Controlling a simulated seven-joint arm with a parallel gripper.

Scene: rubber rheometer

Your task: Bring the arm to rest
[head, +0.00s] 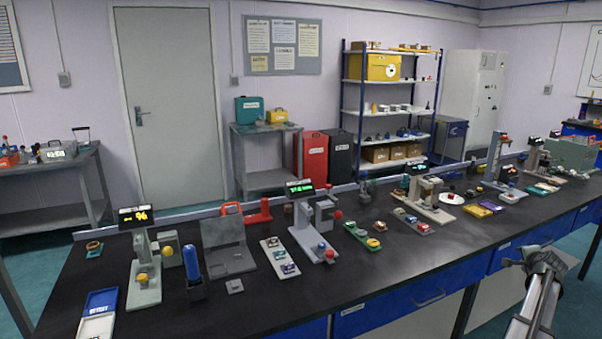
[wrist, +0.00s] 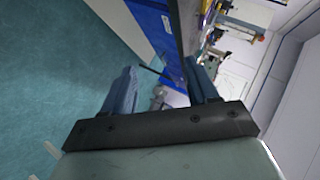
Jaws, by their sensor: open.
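In the wrist view my gripper (wrist: 161,68) shows two blue-grey fingers with a wide gap between them. The gap is empty and the gripper is open. Past the fingers I see floor, the blue bench front and part of the bench top, all tilted. In the head view my arm (head: 540,290) shows at the lower right, in front of the bench's near edge. It is apart from the instruments on the bench. I cannot make out the fingers clearly in the head view.
The long black bench (head: 400,270) carries several instruments, including one with a green display (head: 300,188) and one with a yellow display (head: 135,216). A blue cylinder (head: 191,263) stands upright near the left end. The front strip of the bench top is mostly clear.

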